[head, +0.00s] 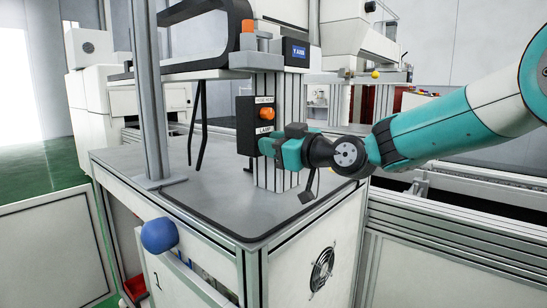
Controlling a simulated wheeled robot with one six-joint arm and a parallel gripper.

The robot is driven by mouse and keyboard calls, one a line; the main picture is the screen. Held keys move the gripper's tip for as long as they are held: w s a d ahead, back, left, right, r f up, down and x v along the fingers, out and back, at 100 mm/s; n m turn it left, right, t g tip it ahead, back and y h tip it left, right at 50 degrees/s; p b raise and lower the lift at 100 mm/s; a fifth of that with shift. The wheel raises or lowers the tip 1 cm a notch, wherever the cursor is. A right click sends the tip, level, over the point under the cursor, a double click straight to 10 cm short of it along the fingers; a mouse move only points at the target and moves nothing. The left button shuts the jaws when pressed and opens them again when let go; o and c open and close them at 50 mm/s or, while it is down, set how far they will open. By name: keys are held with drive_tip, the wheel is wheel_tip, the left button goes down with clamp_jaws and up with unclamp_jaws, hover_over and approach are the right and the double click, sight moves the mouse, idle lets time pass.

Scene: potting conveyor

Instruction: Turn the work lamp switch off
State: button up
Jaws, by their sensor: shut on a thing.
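A dark switch box (245,128) is fixed to the front of the grey profile post above the table. Its upper orange knob (267,114) is in plain view, with a label above it. A label reading LAMP (265,131) sits below that knob. My teal gripper (266,147) reaches in from the right, with its fingertips against the box just under the LAMP label. It is shut on the lamp switch, which the fingers hide. I cannot see which way that switch is turned.
The grey tabletop (140,160) around the post is mostly bare. An upright metal profile (148,90) stands at the left, and a blue ball-shaped knob (159,235) juts out at the front. A small blue display (296,50) and an orange button (248,26) are above the box.

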idle(0.4)
drive_tip(key=o, duration=0.6)
drive_tip(key=shift+o, duration=0.2)
drive_tip(key=b+v, duration=0.2)
drive_tip(key=v, duration=1.5)
drive_tip(key=shift+d, duration=0.2)
drive_tip(key=shift+s+f, duration=0.1)
drive_tip(key=shift+s, duration=0.1)
